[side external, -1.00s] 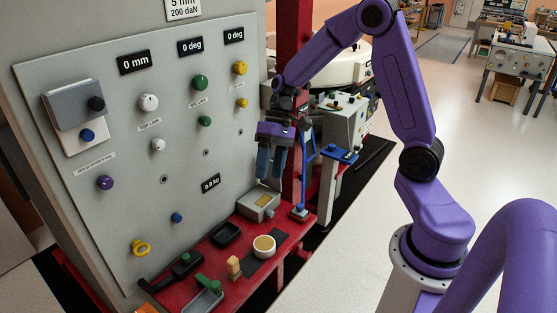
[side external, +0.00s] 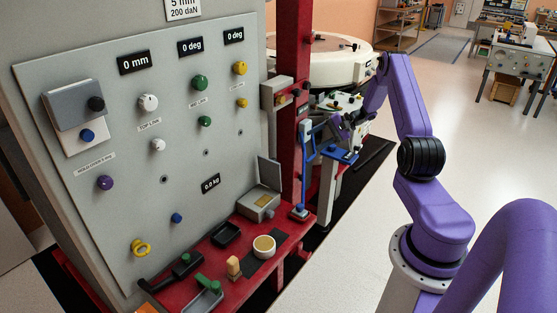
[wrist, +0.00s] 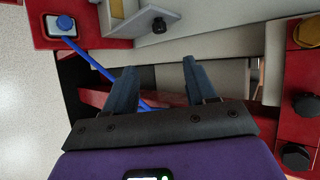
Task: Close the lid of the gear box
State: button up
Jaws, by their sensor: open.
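The gear box (side external: 258,205) is a small grey box with a yellowish patch, on the red bench at the foot of the grey panel. Its lid (side external: 269,174) stands raised, roughly upright at the back. My gripper (side external: 340,127) is well right of and above the box, beyond the red post, clear of the lid; its fingers are hard to make out there. In the wrist view my gripper (wrist: 160,84) shows two blue-grey fingers spread apart with nothing held. A grey part with a yellow patch and black knob (wrist: 159,25) at the top may be the gear box.
The red post (side external: 292,110) and blue handle (side external: 307,145) stand between my gripper and the box. A blue-topped stand (side external: 338,154) is below my gripper. A black tray (side external: 226,235), a cup (side external: 264,247) and a yellow piece (side external: 234,267) lie nearer on the bench.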

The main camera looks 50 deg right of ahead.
send_near(272, 172)
jog(key=w+f, duration=0.1)
jog(key=w, duration=0.6)
jog(key=shift+a+f, duration=0.3)
jog(key=shift+f, duration=0.1)
grip_shut()
